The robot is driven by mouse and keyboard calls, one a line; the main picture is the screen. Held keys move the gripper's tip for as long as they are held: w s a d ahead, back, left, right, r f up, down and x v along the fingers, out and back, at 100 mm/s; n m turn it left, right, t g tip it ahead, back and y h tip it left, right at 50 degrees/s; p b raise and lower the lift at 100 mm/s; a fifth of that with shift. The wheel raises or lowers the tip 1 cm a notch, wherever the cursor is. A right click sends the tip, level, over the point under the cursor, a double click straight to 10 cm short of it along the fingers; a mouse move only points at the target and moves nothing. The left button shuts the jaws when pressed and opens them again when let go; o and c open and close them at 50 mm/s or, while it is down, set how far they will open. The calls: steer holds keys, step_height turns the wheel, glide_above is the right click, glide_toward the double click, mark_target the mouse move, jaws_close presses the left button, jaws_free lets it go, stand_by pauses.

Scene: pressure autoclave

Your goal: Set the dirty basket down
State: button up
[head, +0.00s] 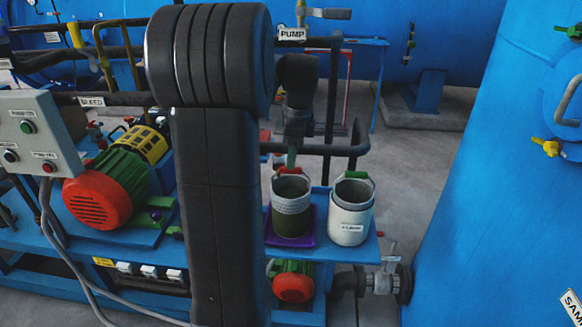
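The dirty basket (292,217) is a round basket with a pale mesh upper band, a dark green lower part and a red handle (290,170). It looks upright over a purple tray (309,233); whether its bottom touches the tray is hard to tell. My gripper (291,158) points down directly above the red handle, its lower end at or very near it. The fingers are small and dark, so their opening does not show clearly. A white basket (350,225) with a green handle and a label stands just right of the tray.
Both baskets are on a blue shelf (366,251). A dark pipe (330,150) runs behind my gripper, under the PUMP sign (292,34). A red and green motor (100,190) is at left, and a large blue vessel (500,200) at right. My arm hides the middle left.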

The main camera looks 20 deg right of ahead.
step_height(320, 180, up, 7)
steer(key=shift+s+d, duration=0.15)
steer(key=shift+d, duration=0.15)
